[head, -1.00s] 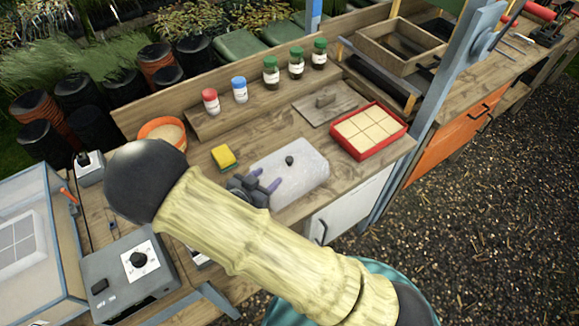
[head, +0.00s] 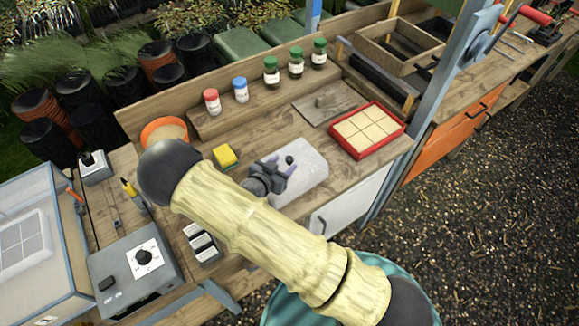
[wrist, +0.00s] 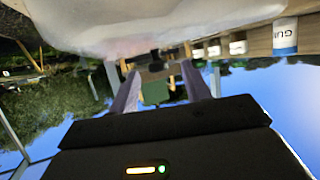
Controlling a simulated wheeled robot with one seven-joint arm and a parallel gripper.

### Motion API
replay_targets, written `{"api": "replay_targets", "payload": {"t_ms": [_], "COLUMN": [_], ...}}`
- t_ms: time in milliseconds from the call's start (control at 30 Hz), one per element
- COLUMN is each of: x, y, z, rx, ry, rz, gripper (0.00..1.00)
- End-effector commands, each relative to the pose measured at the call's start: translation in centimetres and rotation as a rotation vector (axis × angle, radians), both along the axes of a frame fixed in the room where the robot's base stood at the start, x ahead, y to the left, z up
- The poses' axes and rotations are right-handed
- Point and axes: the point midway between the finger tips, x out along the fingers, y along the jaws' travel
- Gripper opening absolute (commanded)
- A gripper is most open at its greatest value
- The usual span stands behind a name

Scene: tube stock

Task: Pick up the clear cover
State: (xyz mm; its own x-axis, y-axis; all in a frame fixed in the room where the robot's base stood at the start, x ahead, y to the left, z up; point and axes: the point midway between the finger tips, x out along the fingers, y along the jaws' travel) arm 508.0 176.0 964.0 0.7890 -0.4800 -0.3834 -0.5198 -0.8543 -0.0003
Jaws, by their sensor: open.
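The clear cover (head: 312,172) is a pale, see-through lid with a small black knob (head: 289,159) on top. It sits on the wooden bench in the head view. My gripper (head: 283,166) is open, its two purple fingers over the cover and pointing toward the knob. In the wrist view the cover (wrist: 150,25) fills the top as a blurred pale shape. The fingers (wrist: 160,75) are apart there, with a dark piece, likely the knob, between or just beyond their tips. I cannot tell whether they touch it. My arm hides the cover's near left part.
A yellow sponge (head: 225,156) lies just left of the cover. A red tray of pale blocks (head: 401,119) stands close on the right. Behind are a wooden board (head: 345,97) and several lidded jars (head: 296,66) on a raised shelf. An orange bowl (head: 155,122) is at the left.

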Motion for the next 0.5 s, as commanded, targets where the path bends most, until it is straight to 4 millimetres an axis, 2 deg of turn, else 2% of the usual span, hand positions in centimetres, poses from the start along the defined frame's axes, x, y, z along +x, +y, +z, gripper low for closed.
{"api": "replay_targets", "payload": {"t_ms": [300, 500], "x": [3.0, 3.4], "y": [-2.2, -2.3], "z": [-1.2, -1.5], "rx": [-0.003, 0.000], "ry": [-0.001, -0.001], "rz": [-0.002, -0.001], "gripper": [0.48, 0.48]}}
